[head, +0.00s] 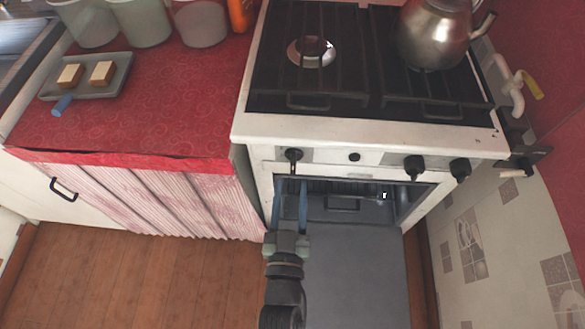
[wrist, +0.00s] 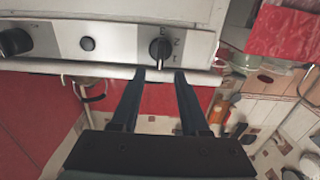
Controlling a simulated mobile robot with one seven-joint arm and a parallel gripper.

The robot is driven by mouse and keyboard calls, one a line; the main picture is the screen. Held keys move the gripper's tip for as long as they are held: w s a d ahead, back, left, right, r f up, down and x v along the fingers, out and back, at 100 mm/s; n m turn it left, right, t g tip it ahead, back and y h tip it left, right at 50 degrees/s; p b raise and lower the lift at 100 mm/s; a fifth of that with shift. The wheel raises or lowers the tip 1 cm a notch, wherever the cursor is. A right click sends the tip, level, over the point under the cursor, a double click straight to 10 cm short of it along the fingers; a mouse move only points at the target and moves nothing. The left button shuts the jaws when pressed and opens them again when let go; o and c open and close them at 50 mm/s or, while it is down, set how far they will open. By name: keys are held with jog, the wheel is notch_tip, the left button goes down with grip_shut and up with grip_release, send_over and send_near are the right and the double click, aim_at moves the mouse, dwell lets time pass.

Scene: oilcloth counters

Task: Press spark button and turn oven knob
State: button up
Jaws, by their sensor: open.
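The button (wrist: 87,43) and another knob (wrist: 14,42) are to the left there. I cannot tell whether the fingers touch anything.
The oven (head: 345,190) is open in front, with a grey panel (head: 350,260) below. A kettle (head: 432,38) stands on the stove top. A red counter (head: 160,105) at left holds a tray (head: 118,88) and several containers. Wooden floor (head: 150,280) lies clear at lower left.

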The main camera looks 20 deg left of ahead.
aim_at(293, 168)
jog(key=shift+x, duration=2.7)
jog(key=shift+c, duration=0.3)
grip_shut()
